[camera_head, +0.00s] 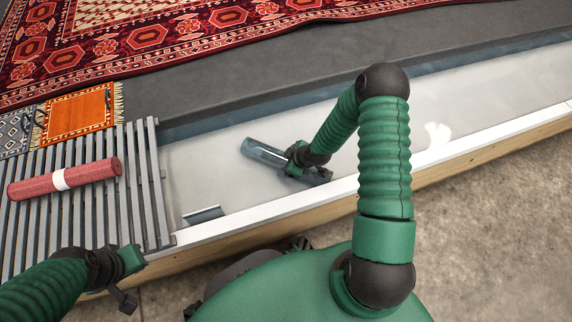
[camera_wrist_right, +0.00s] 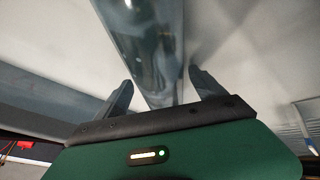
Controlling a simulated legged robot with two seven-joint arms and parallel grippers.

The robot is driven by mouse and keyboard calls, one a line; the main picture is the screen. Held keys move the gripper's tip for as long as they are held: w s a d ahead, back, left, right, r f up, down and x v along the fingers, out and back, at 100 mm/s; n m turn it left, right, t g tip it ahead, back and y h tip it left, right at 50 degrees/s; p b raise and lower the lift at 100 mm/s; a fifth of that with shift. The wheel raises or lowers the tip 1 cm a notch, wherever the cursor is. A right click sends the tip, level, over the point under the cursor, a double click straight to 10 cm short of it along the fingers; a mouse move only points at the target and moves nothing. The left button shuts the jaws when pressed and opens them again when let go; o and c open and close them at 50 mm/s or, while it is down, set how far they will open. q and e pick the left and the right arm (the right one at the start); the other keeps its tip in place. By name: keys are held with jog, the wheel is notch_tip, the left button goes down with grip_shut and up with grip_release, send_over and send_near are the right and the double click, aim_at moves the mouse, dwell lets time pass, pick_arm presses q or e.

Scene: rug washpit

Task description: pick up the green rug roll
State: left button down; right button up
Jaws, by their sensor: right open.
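I see no plainly green rug roll in either view. A long, glossy blue-grey piece (camera_head: 264,152) lies in the pale washpit, and I cannot tell if it is a wrapped roll. My right gripper (camera_head: 308,170) is over its near end. In the right wrist view the same piece (camera_wrist_right: 145,40) runs between the spread fingers of my right gripper (camera_wrist_right: 158,88), with visible room beside it. A pinkish-red roll with a white band (camera_head: 64,180) lies on the slatted rack at left. My left gripper (camera_head: 127,283) hangs near the rack's front corner; its fingers are unclear.
The slatted grey rack (camera_head: 150,185) covers the pit's left end. A white rim (camera_head: 300,205) on a wooden edge runs along the near side. A small grey metal piece (camera_head: 202,215) sits by this rim. Patterned rugs (camera_head: 150,40) lie beyond the pit.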

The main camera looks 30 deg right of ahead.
jog(key=shift+r, duration=0.1)
grip_shut()
dwell(0.3)
